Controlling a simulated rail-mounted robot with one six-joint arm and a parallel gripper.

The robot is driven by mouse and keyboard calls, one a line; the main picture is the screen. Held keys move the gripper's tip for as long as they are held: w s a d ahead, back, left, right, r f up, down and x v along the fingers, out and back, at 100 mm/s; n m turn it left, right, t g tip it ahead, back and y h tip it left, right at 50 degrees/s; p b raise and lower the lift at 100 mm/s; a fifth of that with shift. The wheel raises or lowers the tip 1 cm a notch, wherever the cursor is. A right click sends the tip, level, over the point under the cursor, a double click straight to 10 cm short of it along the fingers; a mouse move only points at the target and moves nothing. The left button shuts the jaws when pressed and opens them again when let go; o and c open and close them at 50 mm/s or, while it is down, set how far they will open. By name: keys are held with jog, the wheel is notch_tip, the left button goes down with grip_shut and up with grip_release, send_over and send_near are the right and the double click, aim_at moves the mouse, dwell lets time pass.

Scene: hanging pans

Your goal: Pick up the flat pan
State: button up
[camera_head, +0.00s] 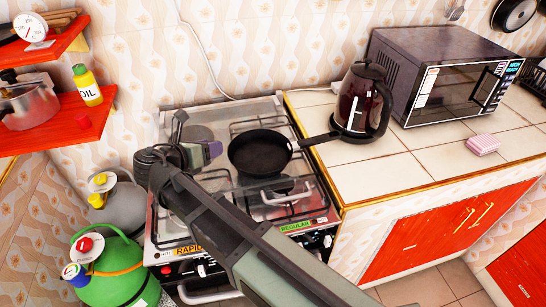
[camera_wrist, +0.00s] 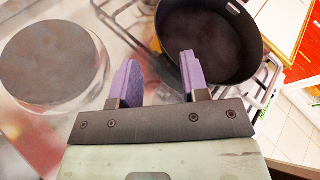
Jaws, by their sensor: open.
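The flat pan (camera_head: 260,152) is black and sits on the right-hand burner grate of the stove, its dark handle pointing right toward the counter. My gripper (camera_head: 205,153) is just left of the pan in the head view, above the stove. In the wrist view the pan (camera_wrist: 212,45) lies beyond and to the right of the fingers. The gripper (camera_wrist: 160,80) shows two purple finger pads spread apart with nothing between them. The right finger overlaps the pan's near left edge in the picture; I cannot tell whether it touches. The handle is not clearly seen in the wrist view.
A round hotplate (camera_wrist: 55,55) lies left of the gripper. A dark kettle (camera_head: 362,103) stands on the tiled counter right of the stove, close to the pan's handle. A microwave (camera_head: 445,75) and a pink sponge (camera_head: 483,144) are farther right. Red shelves (camera_head: 60,130) hang at left.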

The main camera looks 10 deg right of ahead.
aim_at(232, 144)
jog(key=x, duration=0.3)
jog(key=shift+f+b, duration=0.1)
jog(key=shift+b, duration=0.2)
jog(key=b+x, duration=0.2)
jog(key=x, duration=0.3)
jog(key=shift+d+f, duration=0.15)
jog(key=shift+s, duration=0.1)
grip_shut()
